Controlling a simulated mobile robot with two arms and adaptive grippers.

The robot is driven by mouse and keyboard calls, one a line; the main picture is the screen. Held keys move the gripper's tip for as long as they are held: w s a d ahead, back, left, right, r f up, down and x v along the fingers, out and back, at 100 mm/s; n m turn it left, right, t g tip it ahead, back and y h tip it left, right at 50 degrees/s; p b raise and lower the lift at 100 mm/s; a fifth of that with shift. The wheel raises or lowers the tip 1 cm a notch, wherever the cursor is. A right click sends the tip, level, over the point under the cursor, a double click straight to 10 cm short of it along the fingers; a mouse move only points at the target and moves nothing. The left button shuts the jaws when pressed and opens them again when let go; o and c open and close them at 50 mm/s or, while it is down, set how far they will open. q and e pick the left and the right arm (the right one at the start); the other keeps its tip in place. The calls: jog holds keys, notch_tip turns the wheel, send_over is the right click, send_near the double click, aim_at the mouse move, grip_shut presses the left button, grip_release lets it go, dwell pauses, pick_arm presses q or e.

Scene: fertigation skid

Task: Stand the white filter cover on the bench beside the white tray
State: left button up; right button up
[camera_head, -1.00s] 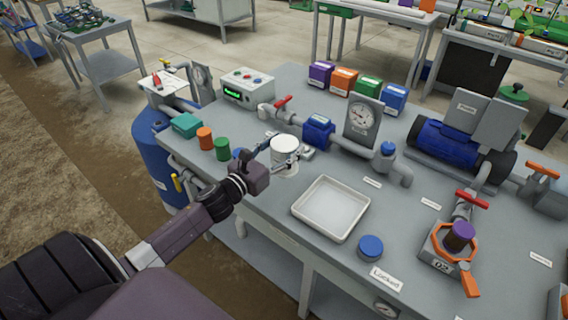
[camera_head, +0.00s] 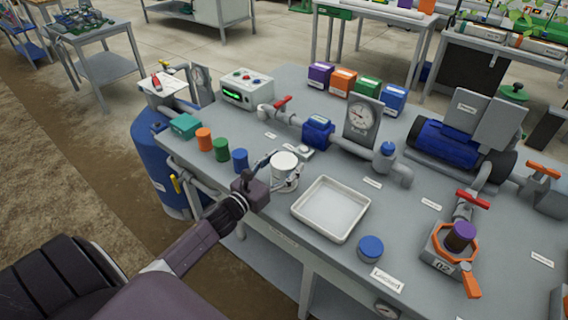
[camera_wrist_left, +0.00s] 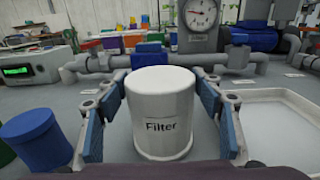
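The white filter cover (camera_head: 285,174), a cylinder marked "Filter", stands upright on the bench (camera_head: 400,240), just left of the white tray (camera_head: 331,208) and apart from it. In the left wrist view the cover (camera_wrist_left: 160,115) is between the blue-padded fingers of my left gripper (camera_wrist_left: 162,110), with a gap on each side. In the head view my left gripper (camera_head: 279,173) is open around the cover, its arm reaching in from the front left. The tray is empty; part of it also shows in the wrist view (camera_wrist_left: 275,112). My right gripper is not in view.
Blue (camera_head: 239,160), green (camera_head: 221,149) and orange (camera_head: 204,139) cylinders stand left of the cover. A pipe with a red valve handle (camera_head: 282,103) and a gauge (camera_head: 362,117) lies behind it. A blue-topped jar (camera_head: 370,248) stands in front of the tray.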

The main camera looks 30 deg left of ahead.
pick_arm(q)
jog(key=shift+o, duration=1.4)
jog(key=shift+s+r, duration=0.1)
jog(key=shift+r, duration=0.1)
jog(key=s, duration=0.3)
jog(key=s+b, duration=0.1)
jog(key=s, duration=0.3)
jog(key=s+a, duration=0.1)
jog(key=s, duration=0.3)
jog(key=shift+f, duration=0.1)
jog(key=shift+s, duration=0.4)
